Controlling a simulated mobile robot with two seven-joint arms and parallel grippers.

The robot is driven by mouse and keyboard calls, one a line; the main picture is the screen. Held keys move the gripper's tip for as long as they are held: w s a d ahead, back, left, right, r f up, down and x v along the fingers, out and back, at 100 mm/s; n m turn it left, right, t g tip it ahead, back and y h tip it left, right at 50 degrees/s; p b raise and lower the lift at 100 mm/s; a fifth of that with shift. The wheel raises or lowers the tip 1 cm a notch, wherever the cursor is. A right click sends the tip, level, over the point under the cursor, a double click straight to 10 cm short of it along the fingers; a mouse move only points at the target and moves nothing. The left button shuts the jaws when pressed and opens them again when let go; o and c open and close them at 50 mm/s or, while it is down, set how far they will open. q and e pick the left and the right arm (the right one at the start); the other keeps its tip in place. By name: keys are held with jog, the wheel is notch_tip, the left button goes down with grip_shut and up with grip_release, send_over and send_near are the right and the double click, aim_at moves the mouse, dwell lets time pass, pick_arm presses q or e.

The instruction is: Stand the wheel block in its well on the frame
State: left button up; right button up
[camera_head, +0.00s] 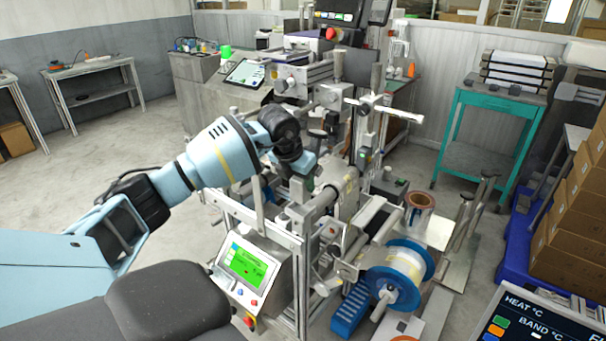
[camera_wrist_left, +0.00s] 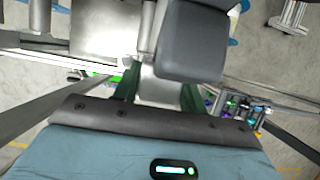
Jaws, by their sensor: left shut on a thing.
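My left gripper (camera_head: 303,180) is above the machine frame (camera_head: 298,240) in the head view, pointing down, its fingertips partly hidden. In the left wrist view my left gripper (camera_wrist_left: 158,97) has its dark green fingers on either side of a pale grey block (camera_wrist_left: 160,90), which looks to be the wheel block. The gripper is shut on it. In the head view I cannot clearly separate the block from the frame parts around the fingers. The well cannot be made out in either view. My right gripper is not in view.
A green-screened control box (camera_head: 243,263) is on the near side of the frame. A blue reel (camera_head: 424,262) and a copper-coloured roll (camera_head: 419,204) are to the right. A teal cart (camera_head: 487,140) stands behind.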

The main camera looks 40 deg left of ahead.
aim_at(296, 181)
pick_arm(q)
jog(key=shift+f+b, duration=0.3)
jog(key=shift+f, duration=0.8)
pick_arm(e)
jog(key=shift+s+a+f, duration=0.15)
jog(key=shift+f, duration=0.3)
pick_arm(q)
jog(key=shift+f, duration=0.45)
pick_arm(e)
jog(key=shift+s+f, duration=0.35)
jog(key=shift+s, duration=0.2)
pick_arm(q)
jog(key=shift+f+b, duration=0.35)
jog(key=shift+f, duration=0.2)
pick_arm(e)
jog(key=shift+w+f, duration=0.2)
pick_arm(q)
jog(key=o, duration=1.1)
jog(key=shift+f, duration=0.1)
jog(key=shift+o, duration=0.4)
jog(key=shift+f, duration=0.1)
jog(key=v, duration=0.8)
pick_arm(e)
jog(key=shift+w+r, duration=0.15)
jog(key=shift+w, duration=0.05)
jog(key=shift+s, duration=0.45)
